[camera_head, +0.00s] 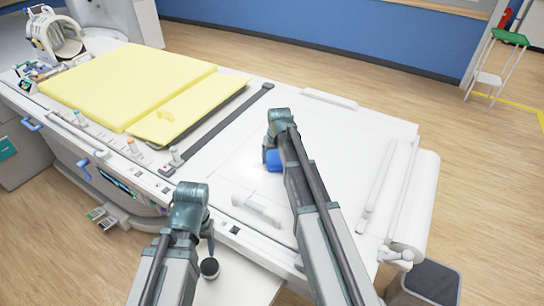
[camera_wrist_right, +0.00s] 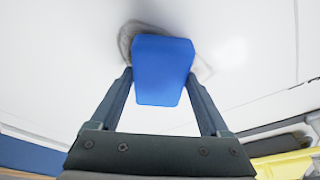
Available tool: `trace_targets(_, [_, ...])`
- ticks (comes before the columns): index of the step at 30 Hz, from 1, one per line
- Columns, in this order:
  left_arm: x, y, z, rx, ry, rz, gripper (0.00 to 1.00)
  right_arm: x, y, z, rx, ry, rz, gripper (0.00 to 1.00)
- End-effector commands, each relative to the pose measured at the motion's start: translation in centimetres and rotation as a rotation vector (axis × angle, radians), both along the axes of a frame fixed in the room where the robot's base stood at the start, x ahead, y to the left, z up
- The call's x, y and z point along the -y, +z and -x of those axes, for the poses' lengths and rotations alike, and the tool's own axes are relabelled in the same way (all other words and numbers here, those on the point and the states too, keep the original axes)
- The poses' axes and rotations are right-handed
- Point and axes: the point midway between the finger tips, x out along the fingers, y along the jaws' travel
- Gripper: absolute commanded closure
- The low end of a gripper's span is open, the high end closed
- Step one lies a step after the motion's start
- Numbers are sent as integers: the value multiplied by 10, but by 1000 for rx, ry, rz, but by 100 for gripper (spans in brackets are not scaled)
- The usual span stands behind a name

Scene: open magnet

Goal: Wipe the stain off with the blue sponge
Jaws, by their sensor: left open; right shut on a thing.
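The blue sponge (camera_wrist_right: 162,70) is held between the two fingers of my right gripper (camera_wrist_right: 160,88), over the white table top. I cannot tell whether the sponge touches the surface. My left gripper (camera_head: 208,236) is open and empty, near the table's front edge.
The long white table (camera_head: 330,125) has yellow pads (camera_head: 130,85) at its left. A white handle-like bar (camera_head: 257,209) lies on the table left of my right arm. A white roll (camera_head: 418,195) hangs at the right end. A green-topped step stool (camera_head: 508,38) stands far off.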

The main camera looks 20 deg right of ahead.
Motion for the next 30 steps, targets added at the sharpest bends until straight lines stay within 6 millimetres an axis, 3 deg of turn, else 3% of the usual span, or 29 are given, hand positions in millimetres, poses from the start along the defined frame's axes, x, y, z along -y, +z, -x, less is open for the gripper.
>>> trace_targets(30, [0, -2, 0, 0, 0, 0, 43, 37, -2, 42, -2, -1, 2, 65])
